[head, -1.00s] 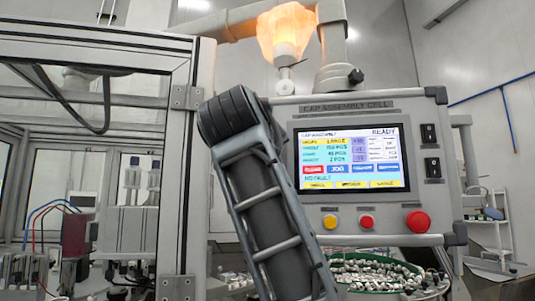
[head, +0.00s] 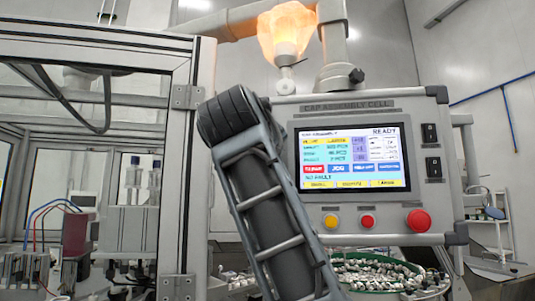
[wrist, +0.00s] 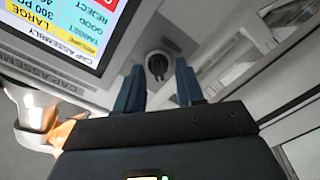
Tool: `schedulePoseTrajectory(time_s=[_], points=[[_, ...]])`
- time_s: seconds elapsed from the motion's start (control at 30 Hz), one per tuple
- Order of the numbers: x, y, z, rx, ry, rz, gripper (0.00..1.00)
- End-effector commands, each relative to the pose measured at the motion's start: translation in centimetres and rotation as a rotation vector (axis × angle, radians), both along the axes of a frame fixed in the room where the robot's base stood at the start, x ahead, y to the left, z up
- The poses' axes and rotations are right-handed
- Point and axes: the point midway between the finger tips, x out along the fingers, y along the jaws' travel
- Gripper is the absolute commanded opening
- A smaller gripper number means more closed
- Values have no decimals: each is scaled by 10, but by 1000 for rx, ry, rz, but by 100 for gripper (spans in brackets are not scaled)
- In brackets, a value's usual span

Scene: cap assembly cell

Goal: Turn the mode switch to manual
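A round black knob (wrist: 157,66), which looks like the mode switch, is on the grey panel in the wrist view. Its pointer direction is too small to read surely. My gripper (wrist: 160,75) is open, with one dark blue finger on each side of the knob in the picture. The fingers look empty, and I cannot tell how far their tips are from the panel. In the head view my arm stands in front of the panel's left part and hides both knob and gripper.
The control panel (head: 360,108) carries a lit screen (head: 352,158) reading READY. Two black rocker switches (head: 429,134) are right of it. Yellow (head: 331,221) and red (head: 367,222) buttons and a larger red button (head: 418,221) sit below. A framed enclosure (head: 180,200) stands left.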

Motion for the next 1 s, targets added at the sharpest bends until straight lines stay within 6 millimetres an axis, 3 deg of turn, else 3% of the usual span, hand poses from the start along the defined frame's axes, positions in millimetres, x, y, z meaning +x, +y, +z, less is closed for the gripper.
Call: schedulePoseTrajectory(time_s=[0.13,0.43,0.8,1.0], points=[[0,0,0,1,-1,-1,51],[-4,1,0,2,-2,0,51],[-57,16,-2,2,-3,1,51],[-73,21,0,2,-2,0,51]])
